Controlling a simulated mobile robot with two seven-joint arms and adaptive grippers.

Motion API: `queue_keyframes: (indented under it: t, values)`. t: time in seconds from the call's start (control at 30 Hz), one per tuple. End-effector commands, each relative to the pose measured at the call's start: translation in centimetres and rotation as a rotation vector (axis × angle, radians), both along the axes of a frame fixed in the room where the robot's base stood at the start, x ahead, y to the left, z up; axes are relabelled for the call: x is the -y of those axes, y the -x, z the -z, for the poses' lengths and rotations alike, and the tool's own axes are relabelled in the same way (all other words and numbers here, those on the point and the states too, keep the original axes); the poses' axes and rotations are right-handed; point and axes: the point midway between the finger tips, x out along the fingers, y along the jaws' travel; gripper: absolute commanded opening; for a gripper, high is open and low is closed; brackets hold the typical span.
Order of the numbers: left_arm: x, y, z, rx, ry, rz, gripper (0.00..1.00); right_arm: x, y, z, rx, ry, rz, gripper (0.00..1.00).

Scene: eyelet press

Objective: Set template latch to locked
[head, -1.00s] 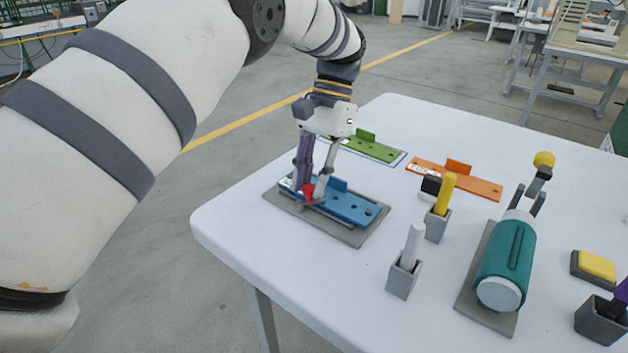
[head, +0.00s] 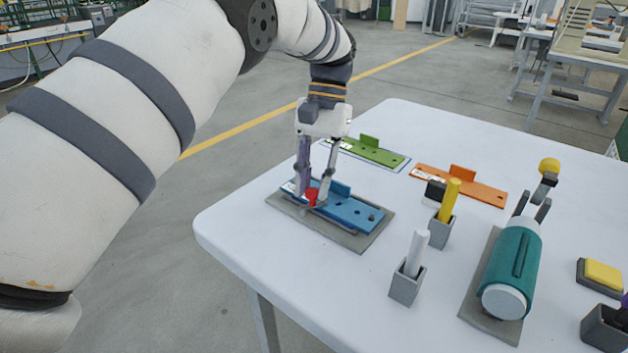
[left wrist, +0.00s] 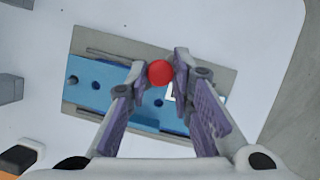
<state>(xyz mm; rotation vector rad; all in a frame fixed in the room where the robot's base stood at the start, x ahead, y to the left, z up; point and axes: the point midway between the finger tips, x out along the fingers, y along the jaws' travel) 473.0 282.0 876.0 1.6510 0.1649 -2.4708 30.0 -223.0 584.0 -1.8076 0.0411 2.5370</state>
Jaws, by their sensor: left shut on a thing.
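A blue template plate (head: 350,209) with holes and an upright tab lies on a grey base plate (head: 370,238) near the table's left corner. A round red knob (head: 311,196), which looks like the latch handle, sits at the plate's left end. In the left wrist view the red knob (left wrist: 160,72) shows between the fingertips, and the blue plate (left wrist: 95,90) lies beneath. My left gripper (head: 313,199) points down, shut on the red knob. The latch arm under the knob is mostly hidden by the fingers. My right gripper is not in view.
A green plate (head: 375,154) and an orange plate (head: 485,191) lie behind. A white marker (head: 416,252) and a yellow marker (head: 449,200) stand in grey holders. A teal press (head: 510,262) and a yellow pad (head: 603,274) are at the right.

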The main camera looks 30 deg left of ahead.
Motion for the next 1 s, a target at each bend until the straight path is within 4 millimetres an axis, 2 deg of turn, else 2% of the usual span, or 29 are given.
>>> queue_keyframes:
  t: [0.03,0.07,0.1,0.13,0.47,0.8,1.0]
  values:
    - [0.0,-0.1,-0.1,0.003,-0.001,-0.001,0.0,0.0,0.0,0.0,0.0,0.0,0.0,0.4]
    - [0.0,-0.1,-0.1,0.003,-0.001,-0.001,0.28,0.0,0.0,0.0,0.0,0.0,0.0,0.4]
    - [0.0,-0.1,-0.1,0.003,-0.001,-0.001,0.37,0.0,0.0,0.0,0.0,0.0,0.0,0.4]
    - [0.0,-0.1,-0.1,0.003,-0.001,-0.001,0.4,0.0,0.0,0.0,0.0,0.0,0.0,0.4]
    - [0.0,0.0,-0.5,0.002,0.0,0.0,0.4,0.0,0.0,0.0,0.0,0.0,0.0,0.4]
    - [0.0,-0.1,-8.1,0.005,-0.001,-0.001,0.4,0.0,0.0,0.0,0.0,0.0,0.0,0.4]
    - [0.0,0.0,-10.0,0.002,-0.001,-0.001,0.4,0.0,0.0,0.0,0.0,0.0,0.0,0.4]
